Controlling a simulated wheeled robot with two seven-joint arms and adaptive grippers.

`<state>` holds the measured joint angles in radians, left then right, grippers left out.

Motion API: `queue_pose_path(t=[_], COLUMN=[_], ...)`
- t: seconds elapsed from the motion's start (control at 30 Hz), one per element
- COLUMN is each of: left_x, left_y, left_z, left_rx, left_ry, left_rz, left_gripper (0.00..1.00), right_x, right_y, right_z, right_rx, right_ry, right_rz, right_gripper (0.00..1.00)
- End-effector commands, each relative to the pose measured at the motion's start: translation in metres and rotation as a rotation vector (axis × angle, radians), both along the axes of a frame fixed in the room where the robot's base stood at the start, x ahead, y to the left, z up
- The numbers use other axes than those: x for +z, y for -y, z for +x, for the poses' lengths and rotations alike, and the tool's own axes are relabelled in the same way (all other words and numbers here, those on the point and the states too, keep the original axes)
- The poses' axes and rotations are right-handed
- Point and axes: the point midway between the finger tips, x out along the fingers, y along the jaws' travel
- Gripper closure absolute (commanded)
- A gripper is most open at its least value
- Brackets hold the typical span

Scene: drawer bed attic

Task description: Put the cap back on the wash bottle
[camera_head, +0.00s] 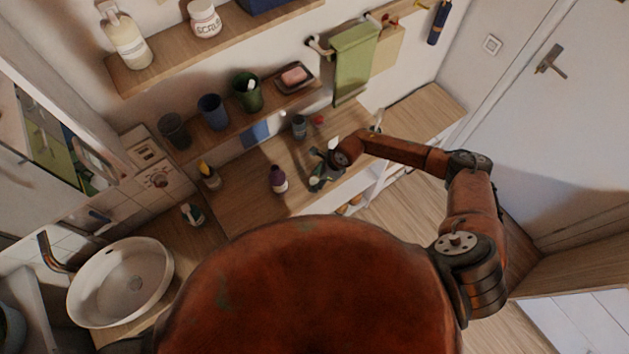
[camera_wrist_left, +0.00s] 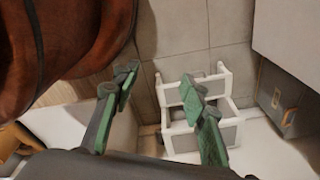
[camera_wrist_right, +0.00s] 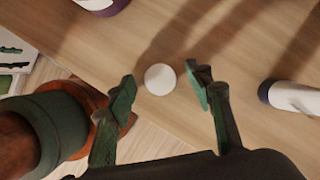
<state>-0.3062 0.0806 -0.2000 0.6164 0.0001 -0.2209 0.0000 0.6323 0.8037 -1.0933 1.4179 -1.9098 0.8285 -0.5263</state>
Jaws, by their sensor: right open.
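A small white round disc, which looks like the cap (camera_wrist_right: 160,79), lies on the wooden counter between the fingertips of my right gripper (camera_wrist_right: 159,84) in the right wrist view. The right gripper is open and apart from it; it also shows over the counter in the head view (camera_head: 324,172). A dark purple bottle with a white lower part (camera_head: 278,180) stands left of this gripper; its edge shows in the right wrist view (camera_wrist_right: 101,6). I cannot tell which bottle is the wash bottle. My left gripper (camera_wrist_left: 158,82) is open and empty, away from the counter.
A white item with a dark end (camera_wrist_right: 292,97) is right of my right gripper. A grey bottle (camera_head: 299,127) stands farther back. Cups (camera_head: 213,112) and a soap dish (camera_head: 294,77) are on the shelf above. A sink (camera_head: 120,283) is at left. A white rack (camera_wrist_left: 200,112) stands below my left gripper.

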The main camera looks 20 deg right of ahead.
Motion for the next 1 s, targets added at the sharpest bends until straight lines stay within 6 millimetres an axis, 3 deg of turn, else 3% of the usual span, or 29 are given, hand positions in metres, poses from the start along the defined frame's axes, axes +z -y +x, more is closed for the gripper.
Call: queue_pose_path(t=[0.23,0.63,1.0], left_x=[0.0004,0.0006,0.0], left_y=[0.0004,0.0007,0.0006], left_z=[0.0098,0.0117,0.0087], left_rx=[-0.002,-0.003,-0.002], left_ry=[0.012,0.015,0.011], left_rz=[0.0,-0.001,-0.001], left_gripper=[0.6,0.6,0.6], right_x=[0.0,0.0003,0.0011], right_y=[0.0002,0.0002,0.0003], right_z=[-0.0002,-0.0002,0.0], right_rx=[0.0,0.0,0.0], right_ry=[0.0,0.0,0.0], right_rz=[0.0,0.0,0.0], right_gripper=[0.52,0.79,0.79])
